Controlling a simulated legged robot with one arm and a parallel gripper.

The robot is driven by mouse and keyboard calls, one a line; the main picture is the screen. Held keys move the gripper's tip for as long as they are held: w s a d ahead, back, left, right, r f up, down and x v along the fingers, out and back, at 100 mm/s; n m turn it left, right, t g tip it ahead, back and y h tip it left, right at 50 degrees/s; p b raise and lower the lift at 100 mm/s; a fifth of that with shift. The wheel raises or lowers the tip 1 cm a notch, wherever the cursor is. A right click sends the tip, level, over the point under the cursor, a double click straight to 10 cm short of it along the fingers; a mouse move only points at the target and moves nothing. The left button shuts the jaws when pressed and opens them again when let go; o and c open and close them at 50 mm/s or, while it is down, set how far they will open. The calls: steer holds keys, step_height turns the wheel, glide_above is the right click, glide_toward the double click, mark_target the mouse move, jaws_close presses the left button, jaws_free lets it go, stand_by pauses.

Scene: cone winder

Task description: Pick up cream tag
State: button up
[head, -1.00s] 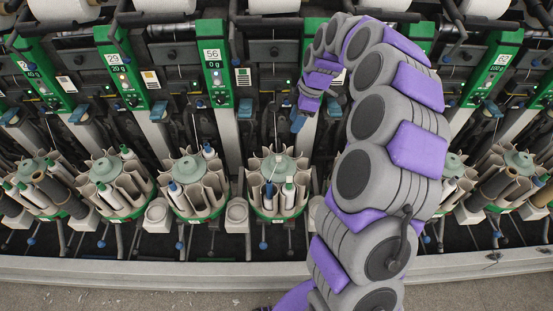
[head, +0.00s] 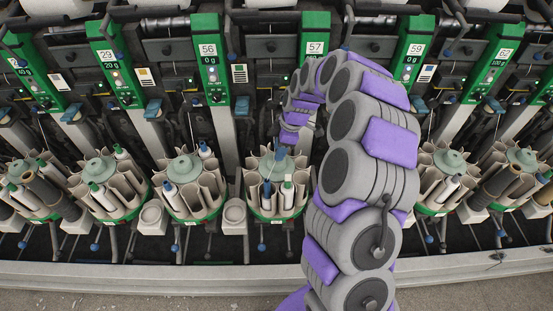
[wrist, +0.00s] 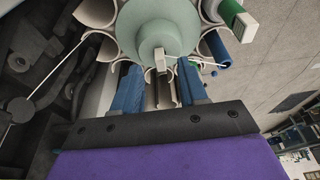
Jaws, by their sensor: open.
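The cream tag (wrist: 160,61) is a small pale block in the wrist view, seen against the grey-green round hub (wrist: 158,38) of a bobbin magazine. My gripper (wrist: 158,72) is open, with one blue finger on each side of the tag. The fingers look apart from it, and I cannot tell whether their tips reach its depth. In the head view my gripper (head: 281,151) is over the hub of the middle magazine (head: 264,164), below panel 57. I cannot make out the tag there.
Cream pockets (wrist: 217,46) ring the hub, with a blue bobbin (wrist: 218,50) and a green-and-white bobbin (wrist: 238,18) at the right. Similar magazines (head: 188,170) stand on both sides in the head view. A metal rail (head: 150,274) runs along the front.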

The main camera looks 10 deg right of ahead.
steer(key=shift+x, duration=1.25)
steer(key=shift+c, duration=0.2)
jaws_close()
